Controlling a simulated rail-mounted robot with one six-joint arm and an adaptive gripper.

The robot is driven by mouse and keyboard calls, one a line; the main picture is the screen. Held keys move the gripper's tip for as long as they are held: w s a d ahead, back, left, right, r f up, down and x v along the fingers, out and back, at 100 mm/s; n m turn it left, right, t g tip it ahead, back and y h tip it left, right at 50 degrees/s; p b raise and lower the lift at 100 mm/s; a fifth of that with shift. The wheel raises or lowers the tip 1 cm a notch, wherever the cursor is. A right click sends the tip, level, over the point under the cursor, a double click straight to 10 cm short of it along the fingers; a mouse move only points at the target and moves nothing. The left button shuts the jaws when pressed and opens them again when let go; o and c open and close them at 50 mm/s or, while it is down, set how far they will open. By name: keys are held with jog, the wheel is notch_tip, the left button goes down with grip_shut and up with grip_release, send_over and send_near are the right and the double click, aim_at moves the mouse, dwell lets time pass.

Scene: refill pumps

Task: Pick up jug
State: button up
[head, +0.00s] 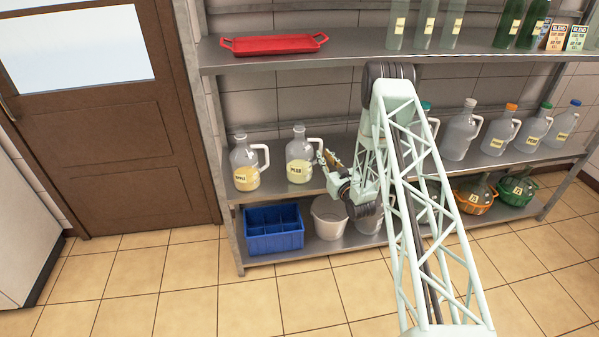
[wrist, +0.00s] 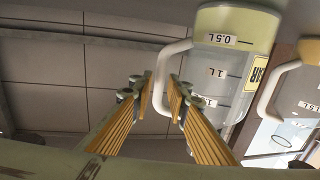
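The jug by my gripper (head: 327,160) is a clear jug labelled PEAR (head: 299,156), with pale yellow liquid low inside and a handle on its right. It stands upright on the middle shelf. In the wrist view this jug (wrist: 228,75) appears upside down, with volume marks on its side. My gripper (wrist: 161,86) is open, its two fingers on either side of the jug's white handle (wrist: 160,68). I cannot tell whether either finger touches the handle. A similar jug labelled APPLE (head: 245,166) stands to the left, and part of another jug (wrist: 299,95) shows in the wrist view.
More jugs (head: 458,136) with coloured caps stand to the right on the middle shelf. A blue crate (head: 274,243) and a white bucket (head: 328,222) are on the bottom shelf. A red tray (head: 274,44) and bottles are on the top shelf. My arm hides the shelf's middle.

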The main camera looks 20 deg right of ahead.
aim_at(321, 150)
jog(key=shift+w+b, duration=0.45)
jog(key=shift+w, duration=1.65)
jog(key=shift+c, duration=0.7)
grip_shut()
jog(key=shift+r, duration=0.1)
